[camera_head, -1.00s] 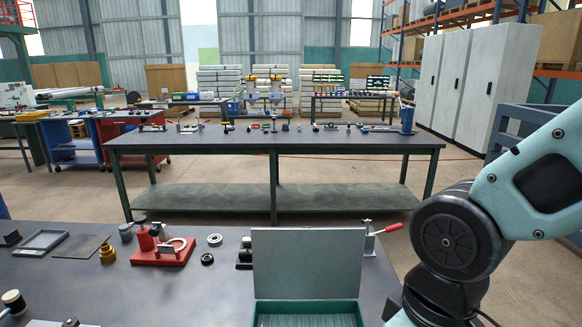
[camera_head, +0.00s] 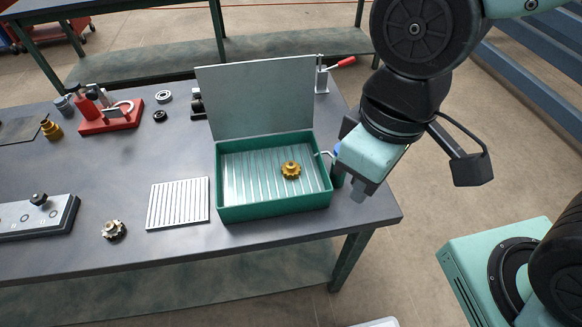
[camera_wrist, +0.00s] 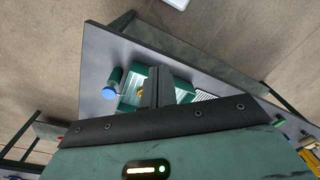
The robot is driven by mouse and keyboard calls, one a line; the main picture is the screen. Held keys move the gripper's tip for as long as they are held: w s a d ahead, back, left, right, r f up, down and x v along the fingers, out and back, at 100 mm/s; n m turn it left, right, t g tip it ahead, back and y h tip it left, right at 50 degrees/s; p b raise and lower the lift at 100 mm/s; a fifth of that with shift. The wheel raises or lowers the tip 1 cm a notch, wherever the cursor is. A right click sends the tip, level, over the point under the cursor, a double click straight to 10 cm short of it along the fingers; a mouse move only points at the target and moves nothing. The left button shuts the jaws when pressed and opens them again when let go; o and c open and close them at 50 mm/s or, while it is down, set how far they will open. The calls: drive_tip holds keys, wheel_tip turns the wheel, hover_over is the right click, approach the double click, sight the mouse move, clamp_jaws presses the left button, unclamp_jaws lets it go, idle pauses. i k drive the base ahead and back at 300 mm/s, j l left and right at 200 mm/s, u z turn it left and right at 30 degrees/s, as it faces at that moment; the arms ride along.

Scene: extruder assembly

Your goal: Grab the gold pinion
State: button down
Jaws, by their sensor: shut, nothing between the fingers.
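The gold pinion (camera_head: 291,170) is a small toothed gear lying on the ribbed floor of an open green box (camera_head: 275,211), right of the box's middle. The box's grey lid (camera_head: 258,97) stands raised at the back. My gripper (camera_head: 361,200) is right of the box, above the table's right edge, apart from the pinion. Its fingers are together and empty. In the wrist view the gripper fingers (camera_wrist: 157,88) cover part of the box, and a bit of the gold pinion (camera_wrist: 140,92) shows just left of them.
A blue-capped green cylinder (camera_wrist: 108,94) stands beside the box. Left of the box lie a ribbed plate (camera_head: 178,203) and a dull toothed gear (camera_head: 113,229). A grey fixture (camera_head: 38,216) and a red fixture (camera_head: 110,118) stand farther left. The table between them is mostly clear.

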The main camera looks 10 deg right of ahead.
sight(291, 170)
drive_tip(key=z, duration=0.3)
drive_tip(key=k+j+z, duration=0.1)
drive_tip(key=j+z, duration=0.25)
drive_tip(key=k+j+z, duration=0.15)
drive_tip(key=j+z, duration=0.2)
drive_tip(key=j, duration=0.15)
drive_tip(key=k+j, duration=0.2)
drive_tip(key=j, duration=0.2)
drive_tip(key=k+j+z, duration=0.1)
drive_tip(key=j, duration=0.35)
drive_tip(key=k+j, duration=0.3)
drive_tip(key=k+j+z, duration=0.1)
drive_tip(key=k+j, duration=0.15)
drive_tip(key=j, duration=0.25)
